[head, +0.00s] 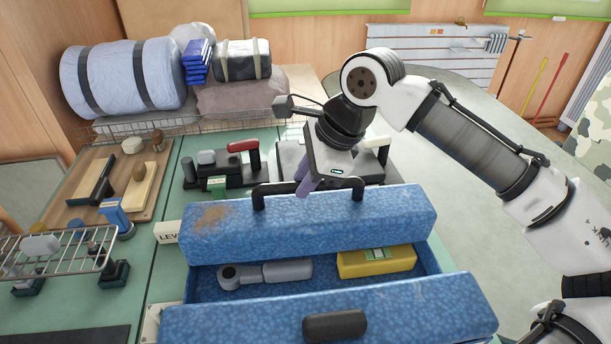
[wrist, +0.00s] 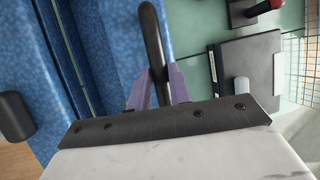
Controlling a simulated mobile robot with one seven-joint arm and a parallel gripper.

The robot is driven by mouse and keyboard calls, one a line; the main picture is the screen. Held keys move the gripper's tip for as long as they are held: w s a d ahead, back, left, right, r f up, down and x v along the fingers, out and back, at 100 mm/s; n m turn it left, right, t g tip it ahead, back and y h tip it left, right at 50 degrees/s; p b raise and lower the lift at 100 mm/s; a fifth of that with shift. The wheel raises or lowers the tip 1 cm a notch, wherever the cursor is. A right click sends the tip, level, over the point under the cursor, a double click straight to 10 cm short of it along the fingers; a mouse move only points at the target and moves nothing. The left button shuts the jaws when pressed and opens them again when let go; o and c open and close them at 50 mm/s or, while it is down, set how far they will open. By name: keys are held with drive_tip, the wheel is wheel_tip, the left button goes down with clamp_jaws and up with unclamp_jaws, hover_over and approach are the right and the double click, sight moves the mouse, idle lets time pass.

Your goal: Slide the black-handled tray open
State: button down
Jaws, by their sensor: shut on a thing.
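A blue speckled toolbox (head: 400,207) stands on the green bench. Its blue tray (head: 425,297) is out toward the front, with a gap between it and the box. A black grip (head: 335,325) sits on the tray's front, and it also shows in the wrist view (wrist: 14,115). My gripper (head: 305,186) is over the box top, with its purple fingers shut on the black arched handle (wrist: 153,35) there. The fingers (wrist: 158,88) sit either side of that handle in the wrist view. The gripper is apart from the tray's front grip.
A grey ratchet-like tool (head: 275,271) and a yellow level (head: 377,262) lie in the tray. Behind the box are a red-handled clamp (head: 243,147) and a wire basket edge (head: 200,122). A wire rack (head: 55,255) and wooden board (head: 95,190) are at left.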

drive_tip(key=w+a+p, duration=0.1)
drive_tip(key=w+p, duration=0.2)
drive_tip(key=w, duration=0.7)
drive_tip(key=shift+a+p, duration=0.25)
drive_tip(key=shift+p, duration=0.05)
drive_tip(key=c, duration=1.3)
unclamp_jaws()
drive_tip(key=b+v, duration=0.2)
drive_tip(key=v, duration=1.2)
drive_tip(key=shift+f, duration=0.1)
